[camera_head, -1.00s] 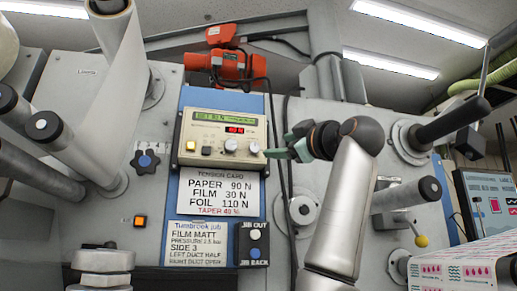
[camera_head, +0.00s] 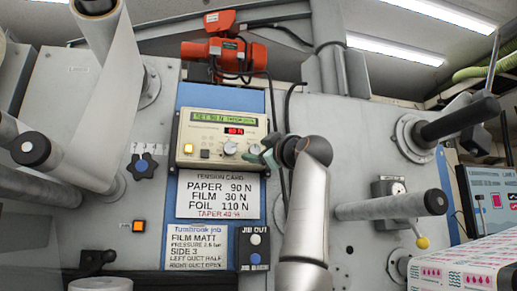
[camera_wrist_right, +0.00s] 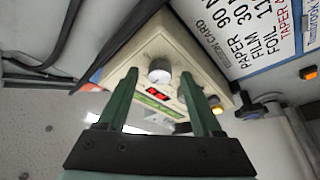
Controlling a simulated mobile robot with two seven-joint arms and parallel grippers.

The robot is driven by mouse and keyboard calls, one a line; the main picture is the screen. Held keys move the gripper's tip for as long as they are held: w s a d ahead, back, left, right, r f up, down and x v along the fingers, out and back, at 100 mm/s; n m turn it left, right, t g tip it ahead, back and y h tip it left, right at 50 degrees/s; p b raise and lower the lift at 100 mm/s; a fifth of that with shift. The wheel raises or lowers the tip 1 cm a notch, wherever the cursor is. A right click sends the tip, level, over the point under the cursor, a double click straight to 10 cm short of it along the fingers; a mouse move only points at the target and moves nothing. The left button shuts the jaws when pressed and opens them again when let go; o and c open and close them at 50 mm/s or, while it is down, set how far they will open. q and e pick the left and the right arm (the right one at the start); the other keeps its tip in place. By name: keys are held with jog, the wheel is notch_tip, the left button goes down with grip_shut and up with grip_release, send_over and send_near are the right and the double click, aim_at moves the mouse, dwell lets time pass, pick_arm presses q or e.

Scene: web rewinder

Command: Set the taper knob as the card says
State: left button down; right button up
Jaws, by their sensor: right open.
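The cream tension controller (camera_head: 183,150) has a green display, a red readout, a yellow button and two pale round knobs: the left knob (camera_head: 230,148) and the right knob (camera_head: 254,149). Which one is the taper knob I cannot read. The tension card (camera_head: 217,196) below reads paper 90 N, film 30 N, foil 110 N, taper 40 % in red. My right gripper (camera_head: 266,156) is at the controller's right end, by the right knob. In the right wrist view, its open green fingers (camera_wrist_right: 159,79) frame a knob (camera_wrist_right: 159,70); contact is unclear. My left gripper is out of view.
A dark star knob (camera_head: 142,167) and an orange button (camera_head: 139,226) lie left. Black cables hang by my right gripper. Rollers project at both sides.

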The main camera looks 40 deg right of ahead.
grip_shut()
dwell(0.3)
jog(key=shift+m, duration=0.5)
jog(key=m+h, duration=0.2)
jog(key=m, duration=0.2)
jog(key=shift+w+a+f, duration=0.1)
jog(key=m+h, duration=0.2)
jog(key=m, duration=0.2)
jog(key=m+g+h, duration=0.1)
jog(key=m+h, duration=0.1)
jog(key=m, duration=0.2)
jog(key=shift+a+g, duration=0.15)
jog(key=shift+g, duration=0.15)
jog(key=m+g+h, duration=0.1)
jog(key=m, duration=0.1)
jog(key=m+g+h, duration=0.1)
jog(key=m, duration=0.2)
jog(key=m+h, duration=0.1)
jog(key=m, duration=0.2)
jog(key=shift+w+a+g, duration=0.1)
jog(key=shift+a+g, duration=0.05)
jog(key=shift+g, duration=0.25)
jog(key=shift+m+g+h, duration=0.3)
jog(key=shift+m+g, duration=0.35)
jog(key=shift+m, duration=0.8)
jog(key=shift+m+g+h, duration=0.3)
jog(key=shift+m+g, duration=0.35)
jog(key=shift+m, duration=0.8)
